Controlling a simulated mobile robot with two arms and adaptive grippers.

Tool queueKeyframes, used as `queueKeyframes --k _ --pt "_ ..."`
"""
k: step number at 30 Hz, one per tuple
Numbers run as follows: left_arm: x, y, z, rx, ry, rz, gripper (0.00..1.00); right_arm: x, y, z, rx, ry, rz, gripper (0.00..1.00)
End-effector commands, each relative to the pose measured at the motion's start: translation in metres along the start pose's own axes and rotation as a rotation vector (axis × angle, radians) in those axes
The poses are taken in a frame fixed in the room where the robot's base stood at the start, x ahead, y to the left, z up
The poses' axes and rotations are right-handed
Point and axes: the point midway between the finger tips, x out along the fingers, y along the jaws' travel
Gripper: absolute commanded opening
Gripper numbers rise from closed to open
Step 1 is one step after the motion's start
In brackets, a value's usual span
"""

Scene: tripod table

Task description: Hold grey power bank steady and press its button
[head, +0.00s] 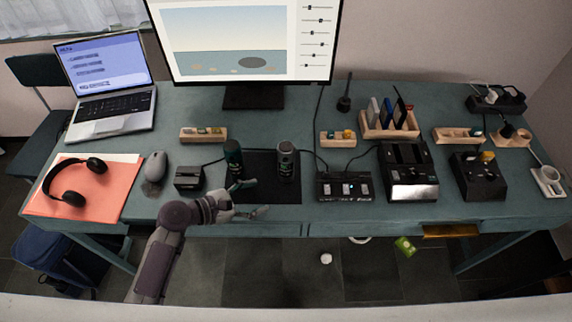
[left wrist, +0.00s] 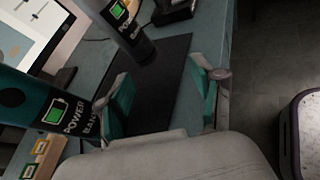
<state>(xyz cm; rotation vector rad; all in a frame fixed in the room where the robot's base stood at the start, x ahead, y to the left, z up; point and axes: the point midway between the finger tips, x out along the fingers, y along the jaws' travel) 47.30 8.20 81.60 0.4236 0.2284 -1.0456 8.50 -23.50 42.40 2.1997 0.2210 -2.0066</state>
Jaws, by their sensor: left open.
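The grey power bank (head: 287,163) stands upright on the right part of a dark mat (head: 262,192). In the left wrist view it is at the top (left wrist: 130,32), with a battery label. A dark green power bank (head: 233,158) stands at the mat's left side; it looms at the left of the left wrist view (left wrist: 30,100). My left gripper (head: 256,199) is open and empty over the mat's front part, in front of and between the two power banks, apart from the grey one. In the left wrist view its fingers (left wrist: 160,97) are spread. No button can be made out. My right gripper is out of view.
A monitor (head: 250,88) stands behind the mat. A small black device (head: 189,177) is on the left and a black switch box (head: 345,187) on the right. Headphones (head: 72,196), a mouse (head: 155,167) and a laptop (head: 110,105) occupy the left.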

Motion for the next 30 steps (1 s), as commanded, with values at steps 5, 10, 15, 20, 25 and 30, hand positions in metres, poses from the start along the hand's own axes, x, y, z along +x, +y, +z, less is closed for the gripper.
queueKeyframes --k 5,10,15,20,25,30 --pt "0.004 0.025 0.006 -0.224 -0.069 0.045 0.67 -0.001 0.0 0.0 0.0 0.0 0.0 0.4" --pt "0.013 0.029 0.006 -0.273 -0.086 0.053 0.67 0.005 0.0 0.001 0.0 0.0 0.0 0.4" --pt "0.034 0.03 0.007 -0.268 -0.087 0.053 0.67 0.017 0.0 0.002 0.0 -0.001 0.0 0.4" --pt "0.059 0.031 0.008 -0.266 -0.086 0.053 0.67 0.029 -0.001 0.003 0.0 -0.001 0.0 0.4" --pt "0.081 0.034 0.013 -0.268 -0.085 0.053 0.67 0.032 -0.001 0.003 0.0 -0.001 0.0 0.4" --pt "0.096 0.035 0.014 -0.266 -0.085 0.053 0.67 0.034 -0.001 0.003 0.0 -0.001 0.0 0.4"
